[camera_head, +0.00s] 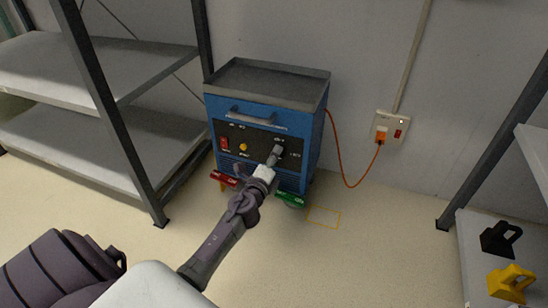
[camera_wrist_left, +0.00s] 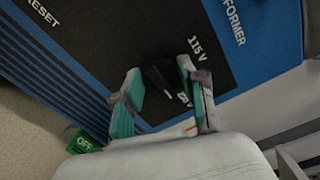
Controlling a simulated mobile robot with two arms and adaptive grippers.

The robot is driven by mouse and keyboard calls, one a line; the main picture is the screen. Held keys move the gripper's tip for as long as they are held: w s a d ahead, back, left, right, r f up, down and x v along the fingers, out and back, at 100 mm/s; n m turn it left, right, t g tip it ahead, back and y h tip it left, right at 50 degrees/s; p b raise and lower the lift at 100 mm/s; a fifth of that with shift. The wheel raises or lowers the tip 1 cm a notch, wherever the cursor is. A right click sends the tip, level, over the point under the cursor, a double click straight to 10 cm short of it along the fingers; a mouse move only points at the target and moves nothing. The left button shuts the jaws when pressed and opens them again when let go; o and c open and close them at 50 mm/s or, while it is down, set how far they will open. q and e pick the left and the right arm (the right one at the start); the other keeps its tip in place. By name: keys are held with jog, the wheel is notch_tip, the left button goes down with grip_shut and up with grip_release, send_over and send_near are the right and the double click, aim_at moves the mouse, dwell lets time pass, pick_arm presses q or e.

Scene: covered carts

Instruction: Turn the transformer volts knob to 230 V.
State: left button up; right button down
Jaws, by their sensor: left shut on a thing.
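The blue transformer unit (camera_head: 315,135) stands against the wall, with a black control panel (camera_head: 263,143) on its front. My left gripper (camera_head: 275,156) reaches the right part of this panel. In the left wrist view, its two fingers (camera_wrist_left: 162,88) are shut on the black volts knob (camera_wrist_left: 158,74), one on each side. The white 115 V label (camera_wrist_left: 197,48) shows clear of the fingers. The 230 V label (camera_wrist_left: 185,99) is partly covered by the right finger. In the head view the gripper hides most of the knob. I cannot tell which label the knob points at.
A red switch (camera_head: 224,143) and yellow button (camera_head: 243,147) sit left on the panel. Red (camera_head: 223,179) and green (camera_head: 290,200) tags are low on the unit. An orange cable runs to the wall outlet (camera_head: 388,124). Shelves stand left and right; the floor between is clear.

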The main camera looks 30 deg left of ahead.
pick_arm(q)
jog(key=shift+d+f, duration=0.1)
jog(key=o, duration=1.1)
jog(key=shift+o, duration=0.2)
jog(key=shift+s, duration=0.1)
jog(key=v, duration=1.2)
